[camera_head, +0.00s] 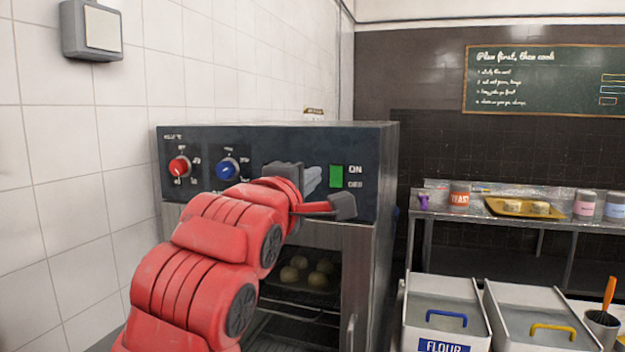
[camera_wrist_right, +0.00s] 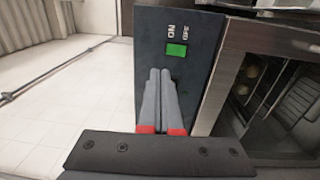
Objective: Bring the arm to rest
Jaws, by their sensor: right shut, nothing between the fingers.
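My right arm (camera_head: 205,262) is red and reaches up from the bottom of the head view to the oven's (camera_head: 377,230) dark control panel. My right gripper (camera_head: 314,176) is shut and empty, with its grey fingers in front of the panel, just left of the green switch (camera_head: 336,177) marked ON and OFF. In the wrist view the shut fingers (camera_wrist_right: 160,75) lie side by side, their tips close to the lit green switch (camera_wrist_right: 177,50). I cannot tell whether they touch the panel. My left gripper is not in view.
The panel has a red knob (camera_head: 179,166) and a blue knob (camera_head: 228,168). Several buns (camera_head: 318,279) sit inside the oven. A flour bin (camera_head: 440,310) and a second bin (camera_head: 540,310) stand right. A metal shelf (camera_head: 465,214) holds jars and a tray. A tiled wall is left.

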